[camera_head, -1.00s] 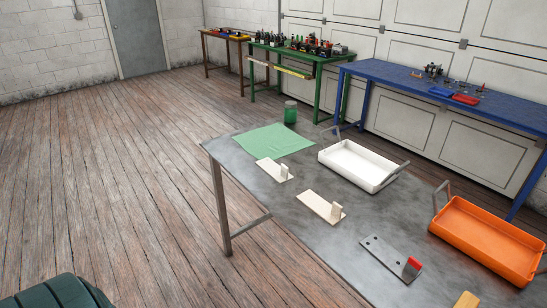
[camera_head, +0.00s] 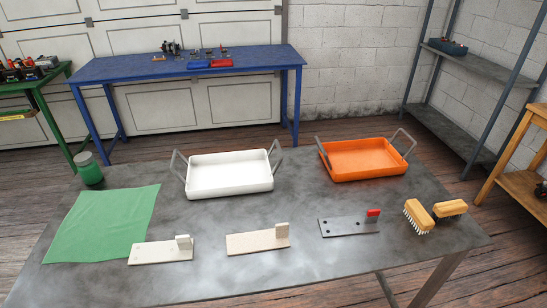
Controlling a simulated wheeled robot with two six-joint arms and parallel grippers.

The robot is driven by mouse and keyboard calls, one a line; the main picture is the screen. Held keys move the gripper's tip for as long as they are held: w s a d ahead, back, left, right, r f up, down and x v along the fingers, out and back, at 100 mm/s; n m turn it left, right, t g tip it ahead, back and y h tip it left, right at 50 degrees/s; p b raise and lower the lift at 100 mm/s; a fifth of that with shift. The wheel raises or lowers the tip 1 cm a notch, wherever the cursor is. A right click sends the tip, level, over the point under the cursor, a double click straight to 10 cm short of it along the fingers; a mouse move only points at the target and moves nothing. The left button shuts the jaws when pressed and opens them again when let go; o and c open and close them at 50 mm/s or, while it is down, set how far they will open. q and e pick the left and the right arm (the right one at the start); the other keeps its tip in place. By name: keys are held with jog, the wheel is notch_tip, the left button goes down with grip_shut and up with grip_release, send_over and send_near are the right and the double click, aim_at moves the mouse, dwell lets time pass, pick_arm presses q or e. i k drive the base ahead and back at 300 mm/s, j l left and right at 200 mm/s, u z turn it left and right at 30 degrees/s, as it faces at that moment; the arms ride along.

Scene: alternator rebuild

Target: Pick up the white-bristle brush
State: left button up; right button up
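The white-bristle brush (camera_head: 420,214) lies at the right end of the grey metal table (camera_head: 300,194). It has a yellow wooden back, and its white bristles show along its lower left side. A second wooden brush (camera_head: 451,208) lies just right of it, with dark bristles barely showing below its back. The two brushes are very close together; I cannot tell if they touch. Neither of my grippers is in view.
An orange tray (camera_head: 372,176) and a white tray (camera_head: 230,191), both with raised handles, stand at the table's back. A grey plate with a red block (camera_head: 345,227) lies left of the brushes. Two beige plates (camera_head: 250,243), a green cloth (camera_head: 100,225) and a green jar (camera_head: 89,170) are farther left.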

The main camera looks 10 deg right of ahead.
aim_at(416, 212)
jog(key=j+z, duration=0.8)
jog(key=k+j+z, duration=0.1)
jog(key=j+z, duration=0.15)
jog(key=z, duration=0.85)
jog(key=i+l+u, duration=0.1)
jog(key=i+l, duration=0.2)
jog(key=i+l+u, duration=0.1)
jog(key=i+l, duration=0.2)
jog(key=l, duration=0.25)
